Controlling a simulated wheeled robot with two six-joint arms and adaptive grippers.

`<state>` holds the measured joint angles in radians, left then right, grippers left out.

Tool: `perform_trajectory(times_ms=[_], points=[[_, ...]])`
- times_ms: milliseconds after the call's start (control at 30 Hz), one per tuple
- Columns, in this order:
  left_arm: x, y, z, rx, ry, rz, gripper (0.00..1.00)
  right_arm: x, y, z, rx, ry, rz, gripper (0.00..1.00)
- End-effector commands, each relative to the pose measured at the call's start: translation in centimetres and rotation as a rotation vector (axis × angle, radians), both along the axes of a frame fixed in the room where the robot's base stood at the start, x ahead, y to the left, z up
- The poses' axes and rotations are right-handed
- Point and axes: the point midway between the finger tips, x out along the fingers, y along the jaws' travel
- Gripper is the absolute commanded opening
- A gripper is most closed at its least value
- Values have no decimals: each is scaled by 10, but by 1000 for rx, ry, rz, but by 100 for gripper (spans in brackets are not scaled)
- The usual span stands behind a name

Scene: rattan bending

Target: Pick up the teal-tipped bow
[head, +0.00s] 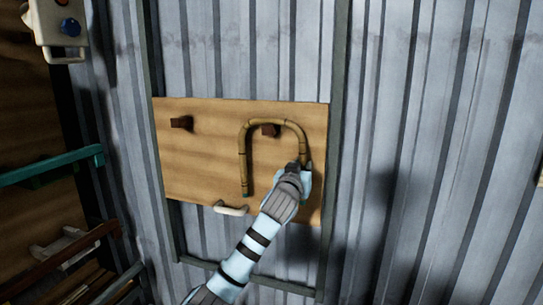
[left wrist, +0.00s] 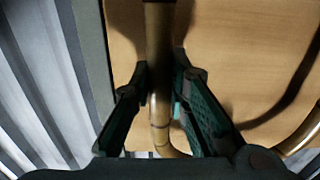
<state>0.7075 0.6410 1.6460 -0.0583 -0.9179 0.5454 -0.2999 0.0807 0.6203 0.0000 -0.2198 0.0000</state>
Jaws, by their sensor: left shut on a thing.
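The rattan bow (head: 281,122) is an upside-down U of tan cane with darker joints. It hangs against a wooden board, its top bend at a dark brown peg (head: 270,130). Its left leg ends low with a teal tip (head: 246,194). My left gripper (head: 302,167) is shut on the lower part of the right leg. In the left wrist view the cane (left wrist: 159,75) runs between the two fingers of my gripper (left wrist: 160,85). The end of the right leg is hidden by the gripper. My right gripper is in neither view.
The wooden board (head: 200,160) is mounted on a corrugated metal wall (head: 420,120) within a grey frame. It bears a second brown peg (head: 181,122) at left and a white handle (head: 231,209) at its lower edge. A teal bar (head: 50,166) and a rack stand at the left; a control box (head: 58,25) is above.

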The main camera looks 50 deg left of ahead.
Motion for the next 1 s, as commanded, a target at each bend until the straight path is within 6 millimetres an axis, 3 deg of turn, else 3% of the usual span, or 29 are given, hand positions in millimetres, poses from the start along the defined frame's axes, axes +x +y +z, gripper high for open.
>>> perform_trajectory(times_ms=[267,433,800,1000], points=[[0,0,3,1,-2,0,0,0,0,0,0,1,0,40],[0,0,24,1,-6,0,0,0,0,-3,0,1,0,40],[-1,-1,159,-1,-6,-2,0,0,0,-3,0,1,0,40],[0,0,196,0,-2,-1,0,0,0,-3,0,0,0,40]])
